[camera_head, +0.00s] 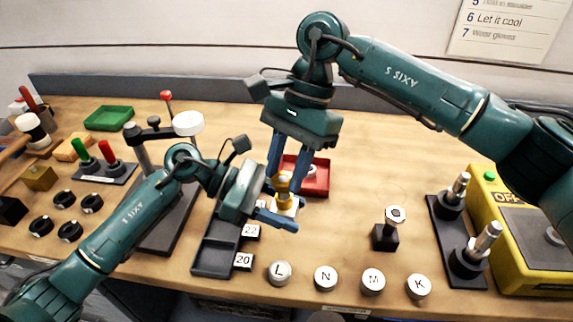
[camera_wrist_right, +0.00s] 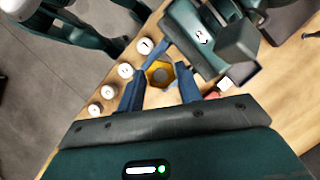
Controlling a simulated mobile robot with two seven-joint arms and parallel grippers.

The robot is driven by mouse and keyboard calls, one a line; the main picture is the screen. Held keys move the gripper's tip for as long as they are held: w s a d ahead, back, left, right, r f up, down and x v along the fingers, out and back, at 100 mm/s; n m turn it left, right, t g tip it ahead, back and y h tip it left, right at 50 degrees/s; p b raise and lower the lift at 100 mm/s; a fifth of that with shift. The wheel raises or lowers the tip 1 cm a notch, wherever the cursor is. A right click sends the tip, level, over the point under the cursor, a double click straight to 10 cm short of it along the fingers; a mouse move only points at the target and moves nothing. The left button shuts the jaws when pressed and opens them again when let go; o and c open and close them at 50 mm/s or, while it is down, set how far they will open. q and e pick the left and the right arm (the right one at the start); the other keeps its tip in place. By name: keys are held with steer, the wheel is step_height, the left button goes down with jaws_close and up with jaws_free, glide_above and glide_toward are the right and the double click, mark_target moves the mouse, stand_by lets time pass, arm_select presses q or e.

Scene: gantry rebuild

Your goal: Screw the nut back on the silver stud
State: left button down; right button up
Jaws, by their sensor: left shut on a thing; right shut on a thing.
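A gold nut (camera_head: 283,182) is between the fingertips of my right gripper (camera_head: 284,178), which points down and is shut on it. In the right wrist view the nut (camera_wrist_right: 159,73) is a gold hexagonal ring with a grey round centre. A pale silver piece (camera_head: 286,206) sits directly under the nut; it looks like the silver stud, mostly hidden by fingers. My left gripper (camera_head: 280,203) comes in from the left and is shut on this piece. Nut and piece look in line and close; I cannot tell whether the thread is engaged.
A red tray (camera_head: 316,177) lies behind the grippers, a dark tray (camera_head: 213,261) in front-left. White round caps (camera_head: 325,278) line the front edge. A black block with a silver top (camera_head: 385,238), a plate with silver posts (camera_head: 436,222) and a yellow box (camera_head: 483,207) stand right.

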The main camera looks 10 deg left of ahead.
steer(key=c, duration=0.3)
steer(key=m+t, duration=0.1)
steer(key=m, duration=0.2)
steer(key=m+y, duration=0.1)
steer(key=m, duration=0.1)
steer(key=shift+d+m+t, duration=0.1)
steer(key=shift+m+t, duration=0.3)
steer(key=m+t, duration=0.1)
steer(key=m, duration=0.2)
steer(key=m+t+y, duration=0.1)
steer(key=m, duration=0.2)
steer(key=shift+t, duration=0.3)
steer(key=m+t, duration=0.1)
steer(key=m, duration=0.2)
steer(key=m+t, duration=0.1)
steer(key=m, duration=0.2)
steer(key=shift+w+h, duration=0.15)
steer(key=shift+h, duration=0.25)
steer(key=m, duration=0.2)
steer(key=m+t+h, duration=0.1)
steer(key=m, duration=0.1)
steer(key=shift+m+t+h, duration=0.3)
steer(key=shift+m, duration=0.1)
steer(key=shift+w+d+m, duration=0.1)
steer(key=shift+m, duration=0.7)
steer(key=shift+c, duration=0.6)
steer(key=o, duration=1.8)
steer(key=shift+s+a, duration=0.2)
steer(key=shift+s, duration=0.05)
steer(key=shift+o, duration=0.2)
